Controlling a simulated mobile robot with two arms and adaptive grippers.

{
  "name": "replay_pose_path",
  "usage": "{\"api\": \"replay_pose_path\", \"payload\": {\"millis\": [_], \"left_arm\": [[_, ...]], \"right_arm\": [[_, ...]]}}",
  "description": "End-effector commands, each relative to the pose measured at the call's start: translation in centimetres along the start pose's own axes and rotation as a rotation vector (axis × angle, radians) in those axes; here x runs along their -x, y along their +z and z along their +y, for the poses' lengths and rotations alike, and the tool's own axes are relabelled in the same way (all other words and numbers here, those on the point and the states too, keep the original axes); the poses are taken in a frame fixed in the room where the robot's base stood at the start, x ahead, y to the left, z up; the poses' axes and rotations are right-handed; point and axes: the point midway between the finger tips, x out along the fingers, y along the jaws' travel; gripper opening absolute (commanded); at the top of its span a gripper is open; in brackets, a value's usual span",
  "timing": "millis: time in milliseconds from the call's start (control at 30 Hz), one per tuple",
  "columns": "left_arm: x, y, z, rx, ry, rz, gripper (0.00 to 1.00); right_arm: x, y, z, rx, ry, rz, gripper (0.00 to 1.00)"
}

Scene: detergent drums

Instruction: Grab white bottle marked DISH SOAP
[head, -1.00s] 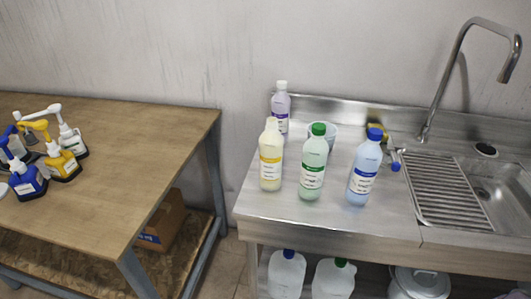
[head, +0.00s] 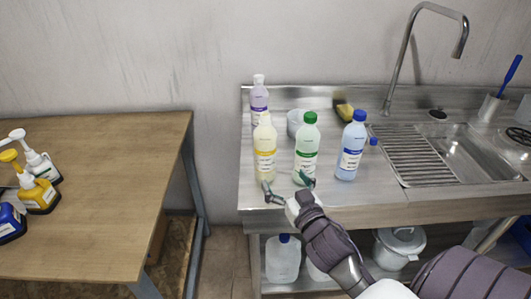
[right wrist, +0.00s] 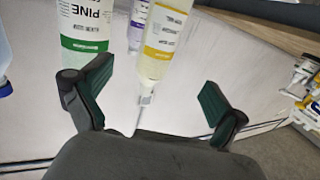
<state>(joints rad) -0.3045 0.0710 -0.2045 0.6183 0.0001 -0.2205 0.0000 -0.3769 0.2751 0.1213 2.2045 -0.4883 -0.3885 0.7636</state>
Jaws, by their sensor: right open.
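A cream-white bottle (head: 265,150) with a white cap and yellow label stands upright on the steel counter. It also shows in the right wrist view (right wrist: 162,45); its label print is too small to read surely. My right gripper (head: 287,187) is open and empty at the counter's front edge, just in front of this bottle and the green-capped one. In the right wrist view the fingers (right wrist: 155,92) are spread wide, with the yellow-labelled bottle beyond the gap between them. My left gripper is out of view.
A green-capped bottle marked PINE (right wrist: 85,25) stands close right of it in the head view (head: 306,150). A purple-labelled bottle (head: 259,98) and a cup (head: 296,122) stand behind. A blue-capped bottle (head: 352,148) is further right, before the sink (head: 455,155).

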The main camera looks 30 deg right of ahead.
Motion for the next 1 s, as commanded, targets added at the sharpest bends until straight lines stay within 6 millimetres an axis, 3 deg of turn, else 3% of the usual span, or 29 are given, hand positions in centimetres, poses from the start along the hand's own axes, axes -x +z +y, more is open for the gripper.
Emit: {"api": "replay_pose_path", "payload": {"millis": [100, 400, 667, 1000], "left_arm": [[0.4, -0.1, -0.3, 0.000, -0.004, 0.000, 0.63], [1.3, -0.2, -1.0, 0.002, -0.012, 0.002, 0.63], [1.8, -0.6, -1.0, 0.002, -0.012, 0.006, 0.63], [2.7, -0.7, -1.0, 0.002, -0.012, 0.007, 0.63]], "right_arm": [[-1.7, -0.8, 0.0, 0.000, -0.007, 0.021, 0.97], [-7.3, -0.7, 0.0, 0.000, -0.006, 0.017, 0.97], [-9.2, -0.7, 0.1, 0.001, -0.006, 0.015, 0.97], [-13.5, -0.7, 0.4, 0.000, -0.006, 0.015, 0.97]]}}
